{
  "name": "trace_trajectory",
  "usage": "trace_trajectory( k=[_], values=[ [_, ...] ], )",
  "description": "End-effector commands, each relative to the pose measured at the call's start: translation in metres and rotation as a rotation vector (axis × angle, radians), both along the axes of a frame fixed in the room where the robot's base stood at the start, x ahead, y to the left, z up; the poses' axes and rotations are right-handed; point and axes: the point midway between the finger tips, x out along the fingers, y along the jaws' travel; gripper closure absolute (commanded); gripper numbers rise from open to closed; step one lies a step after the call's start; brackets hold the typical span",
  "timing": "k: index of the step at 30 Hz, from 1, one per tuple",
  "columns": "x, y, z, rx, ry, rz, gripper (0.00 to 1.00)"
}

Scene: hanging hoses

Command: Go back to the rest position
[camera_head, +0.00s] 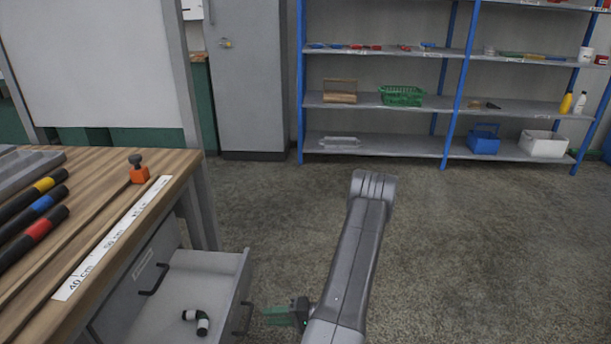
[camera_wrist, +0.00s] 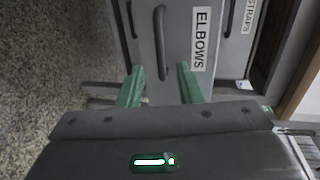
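My gripper (camera_wrist: 160,84) shows two green fingers spread apart, with nothing held between them. The dark handle (camera_wrist: 161,42) of a grey drawer front labelled ELBOWS (camera_wrist: 199,40) is ahead of the gap, apart from the fingers. In the head view my gripper (camera_head: 299,312) is low, just right of the open drawer (camera_head: 232,272), partly hidden by my arm. A black elbow piece with white ends (camera_head: 199,321) lies in that drawer.
A wooden workbench (camera_head: 150,163) at left carries black hoses with coloured bands (camera_head: 40,203), an orange clamp (camera_head: 139,173) and a measuring strip (camera_head: 110,237). Blue-framed shelves (camera_head: 450,95) and a grey cabinet (camera_head: 247,80) stand behind. The floor (camera_head: 480,240) at right is clear.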

Motion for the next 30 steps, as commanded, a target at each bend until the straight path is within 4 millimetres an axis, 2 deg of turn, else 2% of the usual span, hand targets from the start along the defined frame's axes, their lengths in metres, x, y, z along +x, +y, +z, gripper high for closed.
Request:
trace_trajectory(
  k=[6,15,30],
  values=[
    [0.002,0.03,-0.008,0.0,0.001,0.004,0.68],
    [0.004,0.056,-0.012,0.0,0.0,0.002,0.68],
    [0.005,0.061,-0.013,0.0,0.0,-0.001,0.68]
  ],
)
